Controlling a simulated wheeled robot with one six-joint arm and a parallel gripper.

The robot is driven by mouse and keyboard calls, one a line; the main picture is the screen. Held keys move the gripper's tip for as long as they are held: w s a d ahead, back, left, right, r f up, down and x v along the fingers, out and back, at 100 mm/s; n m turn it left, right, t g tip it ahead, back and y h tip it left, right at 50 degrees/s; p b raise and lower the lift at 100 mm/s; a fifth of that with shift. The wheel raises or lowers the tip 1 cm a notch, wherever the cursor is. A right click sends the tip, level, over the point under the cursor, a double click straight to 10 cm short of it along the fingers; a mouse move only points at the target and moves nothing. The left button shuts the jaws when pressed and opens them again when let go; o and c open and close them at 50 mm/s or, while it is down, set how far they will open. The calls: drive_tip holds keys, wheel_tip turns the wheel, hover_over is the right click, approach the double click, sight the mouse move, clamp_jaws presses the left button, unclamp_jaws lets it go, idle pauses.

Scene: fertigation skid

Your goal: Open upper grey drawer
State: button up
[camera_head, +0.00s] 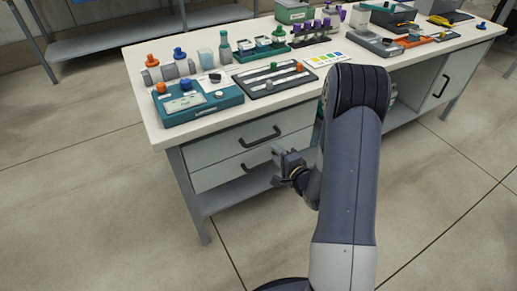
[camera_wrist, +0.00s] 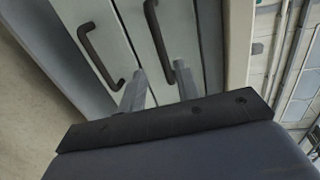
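The upper grey drawer (camera_head: 228,143) is under the left part of the bench and looks shut, with a dark bar handle (camera_head: 261,136). The lower drawer (camera_head: 215,177) has a similar handle and also looks shut. My gripper (camera_head: 279,163) is in front of the drawers, to the right of the lower handle in the head view. In the wrist view my gripper (camera_wrist: 160,70) is open, its two grey fingers apart. The upper handle (camera_wrist: 153,28) has its near end between the fingers in the picture; contact cannot be told. The lower handle (camera_wrist: 95,55) lies left of the fingers.
The bench top (camera_head: 165,136) carries a teal box (camera_head: 199,105), a dark tray (camera_head: 276,79), bottles and tools. A metal leg (camera_head: 190,195) and low shelf (camera_head: 230,193) stand below the drawers. A cabinet door (camera_head: 449,80) is at the right. The floor in front is clear.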

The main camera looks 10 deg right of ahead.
sight(263, 141)
drive_tip(key=x, duration=1)
drive_tip(key=shift+w+a+b, duration=0.1)
drive_tip(key=shift+w+b, duration=0.05)
drive_tip(key=shift+b, duration=0.2)
clamp_jaws()
